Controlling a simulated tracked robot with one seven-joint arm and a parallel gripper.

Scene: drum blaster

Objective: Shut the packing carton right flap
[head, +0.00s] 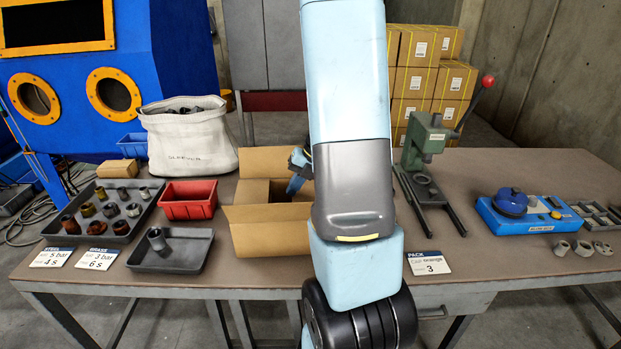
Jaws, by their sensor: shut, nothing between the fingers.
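The packing carton (265,238) stands on the bench just left of my arm. The left side and part of the inside show. My arm covers the right side, so I cannot tell how the right flap stands. My gripper (299,164) shows only in part at the carton's back right, beside the arm. It is shut with nothing held. Whether it touches the carton is not clear.
A red bin (188,199), a grey tray (172,250) and a white sack (188,137) stand left of the carton. A green press (424,160) with a red-knobbed lever stands right of my arm. A PACK card (427,263) lies at the front. The bench is bare between the press and blue device (530,215).

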